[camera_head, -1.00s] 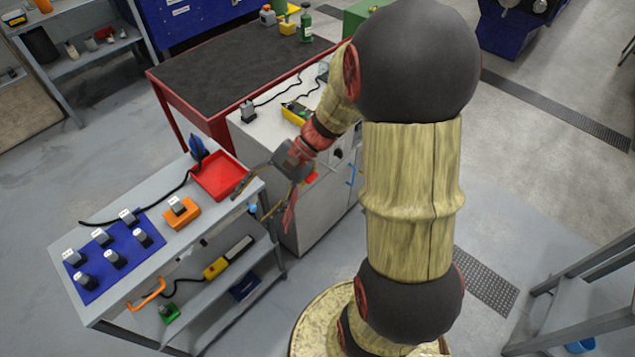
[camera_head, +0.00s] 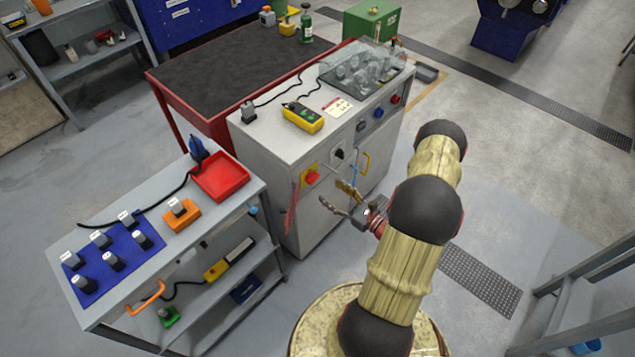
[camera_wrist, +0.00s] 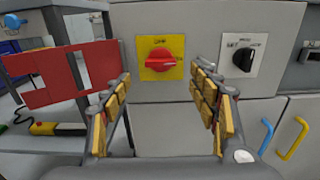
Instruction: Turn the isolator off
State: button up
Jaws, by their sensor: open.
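The isolator is a red rotary handle (camera_wrist: 160,60) on a yellow plate (camera_wrist: 148,43), set on the front of a grey cabinet. In the wrist view the handle lies roughly crosswise, and it sits ahead between the fingers. In the head view the red handle (camera_head: 312,177) shows on the cabinet's upper front. My gripper (camera_wrist: 162,105) is open and empty, with its padded fingers spread either side of the line to the handle. In the head view my gripper (camera_head: 340,197) is in front of the cabinet, below and right of the handle, apart from it.
A black selector switch (camera_wrist: 243,59) is just right of the isolator. A red plate (camera_wrist: 60,78) stands out at the left. Blue and yellow door handles (camera_wrist: 293,138) are at lower right. A trolley with a red tray (camera_head: 222,178) stands left of the cabinet (camera_head: 270,180).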

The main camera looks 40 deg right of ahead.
aim_at(313, 178)
jog(key=w+b, duration=0.1)
jog(key=w, duration=0.6)
jog(key=shift+w+a, duration=0.25)
jog(key=shift+w, duration=0.05)
jog(key=c, duration=0.3)
jog(key=c, duration=0.8)
jog(key=shift+c, duration=0.3)
